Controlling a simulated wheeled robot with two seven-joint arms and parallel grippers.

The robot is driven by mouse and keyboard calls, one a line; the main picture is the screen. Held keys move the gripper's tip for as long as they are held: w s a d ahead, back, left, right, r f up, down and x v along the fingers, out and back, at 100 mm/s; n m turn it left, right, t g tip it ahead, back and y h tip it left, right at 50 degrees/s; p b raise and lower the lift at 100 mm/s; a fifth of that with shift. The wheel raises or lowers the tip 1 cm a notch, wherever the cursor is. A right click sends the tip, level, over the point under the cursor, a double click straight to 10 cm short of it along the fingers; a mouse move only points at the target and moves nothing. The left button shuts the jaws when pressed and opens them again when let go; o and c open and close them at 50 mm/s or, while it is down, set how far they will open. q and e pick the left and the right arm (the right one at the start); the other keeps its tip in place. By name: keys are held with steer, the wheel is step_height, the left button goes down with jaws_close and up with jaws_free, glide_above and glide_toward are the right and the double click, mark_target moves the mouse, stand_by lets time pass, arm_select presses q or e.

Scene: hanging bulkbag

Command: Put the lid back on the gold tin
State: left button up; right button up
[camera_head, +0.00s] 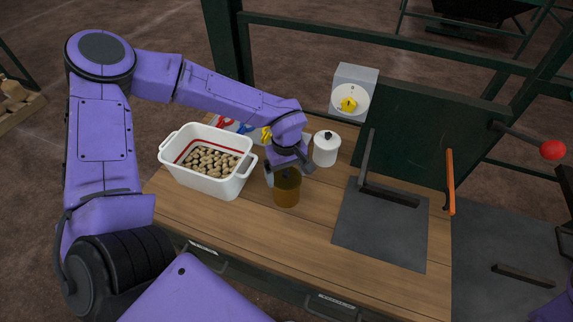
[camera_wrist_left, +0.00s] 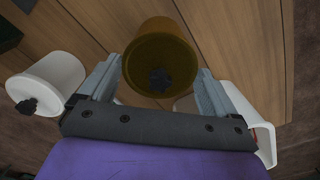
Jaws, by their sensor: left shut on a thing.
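The gold tin (camera_head: 287,192) stands upright on the wooden table, below my left gripper (camera_head: 288,172). In the left wrist view the tin (camera_wrist_left: 158,32) shows end-on, its round gold lid with a dark knob (camera_wrist_left: 160,80) facing the camera. The fingers of my left gripper (camera_wrist_left: 159,70) lie on opposite sides of the lid's rim, shut on it. The lid lines up with the tin's body, and I see no gap between them; whether it is fully seated I cannot tell. My right gripper is not in view.
A white tub (camera_head: 208,181) of brown round items stands left of the tin. A white canister with a dark knob (camera_head: 326,150) stands behind right. A dark plate (camera_head: 381,232) with a handle lies on the right; a raised green panel (camera_head: 430,140) is behind it. The front table is clear.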

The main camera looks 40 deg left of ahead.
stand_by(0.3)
arm_select(q)
steer(key=o, duration=0.8)
steer(key=shift+r, duration=0.15)
step_height(320, 180, up, 7)
steer(key=p, duration=0.8)
jaws_close()
steer(key=shift+f, duration=0.25)
stand_by(0.9)
